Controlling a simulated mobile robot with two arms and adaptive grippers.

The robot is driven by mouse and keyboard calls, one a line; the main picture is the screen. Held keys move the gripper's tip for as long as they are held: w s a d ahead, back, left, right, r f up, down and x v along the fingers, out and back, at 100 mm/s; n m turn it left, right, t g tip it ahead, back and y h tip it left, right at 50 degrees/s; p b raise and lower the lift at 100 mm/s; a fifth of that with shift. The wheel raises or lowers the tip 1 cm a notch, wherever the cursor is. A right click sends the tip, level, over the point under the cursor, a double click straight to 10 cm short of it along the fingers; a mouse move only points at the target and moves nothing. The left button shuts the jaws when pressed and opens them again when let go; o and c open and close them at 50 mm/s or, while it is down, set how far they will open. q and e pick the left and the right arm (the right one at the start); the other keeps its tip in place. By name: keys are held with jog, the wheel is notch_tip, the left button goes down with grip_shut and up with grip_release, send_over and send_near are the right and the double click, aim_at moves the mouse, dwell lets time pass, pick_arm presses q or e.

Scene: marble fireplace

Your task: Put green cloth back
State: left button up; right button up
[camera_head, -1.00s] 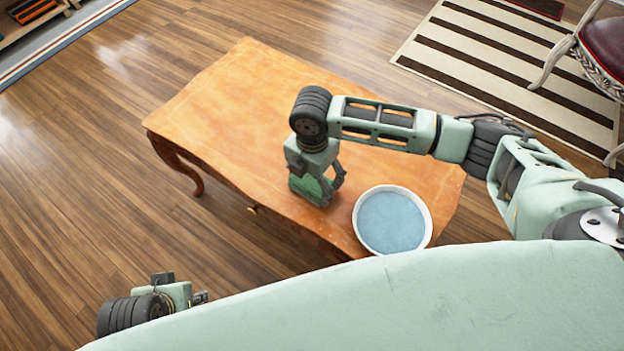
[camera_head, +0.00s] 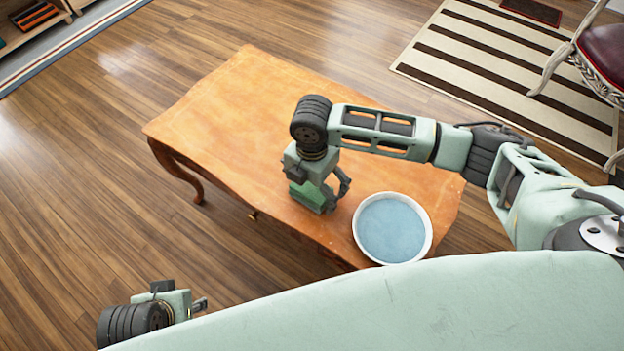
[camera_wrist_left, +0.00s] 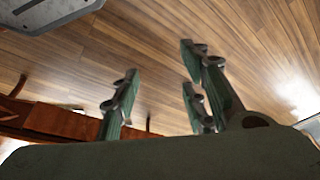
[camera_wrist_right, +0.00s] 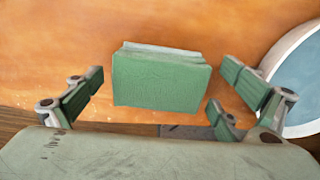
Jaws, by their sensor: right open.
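The green cloth (camera_wrist_right: 160,80) shows in the right wrist view as a folded, block-like green piece with a pale edge, over the orange wooden table. My right gripper (camera_wrist_right: 162,95) is open, with its fingers on either side of the cloth and gaps between. In the head view my right gripper (camera_head: 322,200) points down near the table's front edge, left of the bowl, and largely hides the cloth. Whether the cloth rests flat on the table is hard to tell. My left gripper (camera_wrist_left: 160,100) is open and empty, over the floor; it shows at the head view's lower left (camera_head: 195,304).
A white bowl (camera_head: 428,238) with a blue inside stands at the table's front right, close beside my right gripper. The wooden table (camera_head: 225,120) is bare at the back and left. A striped rug (camera_head: 500,65) and a chair (camera_head: 603,50) are beyond, at right.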

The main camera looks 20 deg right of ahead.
aim_at(312, 186)
jog(key=shift+r, duration=0.4)
pick_arm(q)
notch_tip(312, 186, down, 12)
jog(key=p, duration=0.3)
jog(key=shift+s+g, duration=0.35)
jog(key=shift+g, duration=0.05)
pick_arm(e)
notch_tip(312, 186, up, 11)
jog(key=shift+r, duration=0.2)
pick_arm(q)
jog(key=shift+d, duration=0.1)
pick_arm(e)
jog(key=shift+f, duration=0.1)
